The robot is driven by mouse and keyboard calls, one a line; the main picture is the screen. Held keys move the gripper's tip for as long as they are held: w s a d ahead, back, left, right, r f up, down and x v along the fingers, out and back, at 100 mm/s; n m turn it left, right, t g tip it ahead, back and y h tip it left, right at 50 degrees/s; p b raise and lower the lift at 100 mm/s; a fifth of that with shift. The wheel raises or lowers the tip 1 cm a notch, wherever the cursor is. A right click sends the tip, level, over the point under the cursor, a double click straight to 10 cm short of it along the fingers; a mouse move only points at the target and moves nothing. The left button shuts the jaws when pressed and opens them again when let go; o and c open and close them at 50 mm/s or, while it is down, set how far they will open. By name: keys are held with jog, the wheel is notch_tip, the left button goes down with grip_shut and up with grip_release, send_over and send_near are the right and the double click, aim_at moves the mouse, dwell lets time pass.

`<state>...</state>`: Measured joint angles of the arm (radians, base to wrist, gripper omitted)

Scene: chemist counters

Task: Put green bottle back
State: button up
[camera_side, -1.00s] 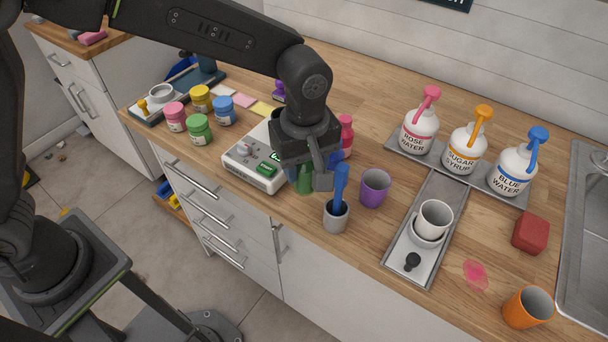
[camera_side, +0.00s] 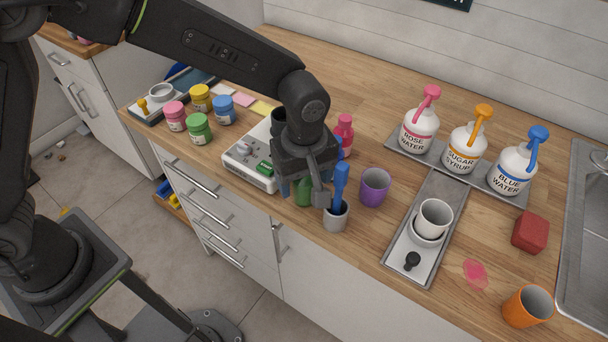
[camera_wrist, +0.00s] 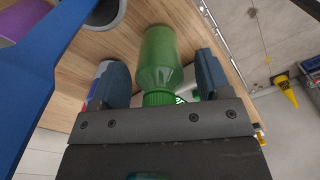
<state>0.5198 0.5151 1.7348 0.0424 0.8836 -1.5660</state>
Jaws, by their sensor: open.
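The green bottle (camera_side: 304,194) stands on the wooden counter near its front edge, to the right of the white device. My gripper (camera_side: 302,190) is low over it and hides its upper part in the side view. In the wrist view the bottle (camera_wrist: 160,60) lies between the two fingers of my gripper (camera_wrist: 160,78), with a gap on each side. The gripper is open and holds nothing.
A grey cup (camera_side: 336,219) with a blue tool (camera_side: 340,184) stands close to the right finger, with a purple cup (camera_side: 374,187) beyond. A pink bottle (camera_side: 344,135) stands behind. The white device (camera_side: 250,165) is close on the left.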

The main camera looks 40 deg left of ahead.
jog(key=r, duration=1.1)
jog(key=shift+s+d+r, duration=0.1)
jog(key=shift+d+r, duration=0.1)
jog(key=shift+r, duration=0.5)
jog(key=shift+a+r, duration=0.15)
jog(key=shift+a, duration=0.1)
jog(key=s+a+r+m+t, duration=0.1)
jog(key=s+a+m+t, duration=0.1)
jog(key=s+a+m, duration=0.3)
jog(key=s+a+r+m+t, duration=0.2)
jog(key=s+a+m, duration=0.4)
jog(key=s+a, duration=0.5)
jog(key=a+t, duration=0.1)
jog(key=a, duration=0.4)
jog(key=shift+s+r+m, duration=0.15)
jog(key=shift+m, duration=0.15)
jog(key=shift+c, duration=0.2)
